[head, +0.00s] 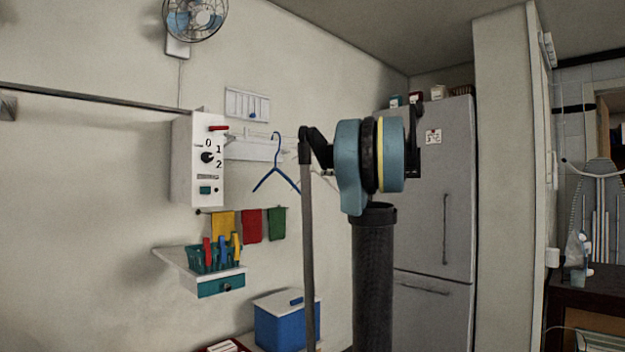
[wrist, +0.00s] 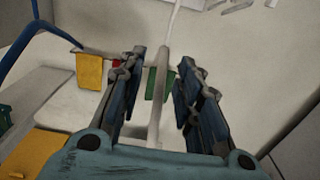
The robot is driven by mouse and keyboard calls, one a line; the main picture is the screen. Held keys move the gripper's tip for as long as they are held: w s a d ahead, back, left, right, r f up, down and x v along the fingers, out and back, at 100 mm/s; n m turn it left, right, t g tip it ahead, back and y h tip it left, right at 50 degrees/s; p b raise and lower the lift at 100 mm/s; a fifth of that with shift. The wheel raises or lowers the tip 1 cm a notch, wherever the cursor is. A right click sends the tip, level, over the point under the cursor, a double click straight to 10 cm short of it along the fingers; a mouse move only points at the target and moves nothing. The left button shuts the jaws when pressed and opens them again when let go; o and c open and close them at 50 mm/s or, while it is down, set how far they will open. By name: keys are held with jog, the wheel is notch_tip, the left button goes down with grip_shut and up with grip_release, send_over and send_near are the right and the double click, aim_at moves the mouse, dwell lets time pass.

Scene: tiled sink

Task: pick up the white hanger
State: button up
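In the wrist view my gripper (wrist: 160,65) is open, its two dark blue fingers standing apart. A pale, narrow bar that looks like part of the white hanger (wrist: 158,90) runs lengthwise between the fingers, with a thinner white piece above it. I cannot tell whether either finger touches it. In the head view only a thin white piece of the hanger (head: 325,178) shows beside my arm, to the right of the blue hanger. My arm hides the rest, and my gripper cannot be made out there.
A blue hanger (head: 276,165) hangs close on the left, also seen in the wrist view (wrist: 25,40). Yellow (head: 222,225), red (head: 251,226) and green (head: 278,223) cloths hang below. A control box (head: 198,180), a tool shelf (head: 215,268) and a blue cooler (head: 286,325) are near the wall.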

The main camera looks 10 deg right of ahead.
aim_at(317, 171)
jog(key=shift+w+d+x, duration=0.1)
jog(key=shift+d+x, duration=0.05)
jog(key=shift+x, duration=2.45)
jog(key=shift+w+d+x, duration=0.1)
jog(key=shift+d+x, duration=0.05)
jog(key=shift+x, duration=2.5)
grip_shut()
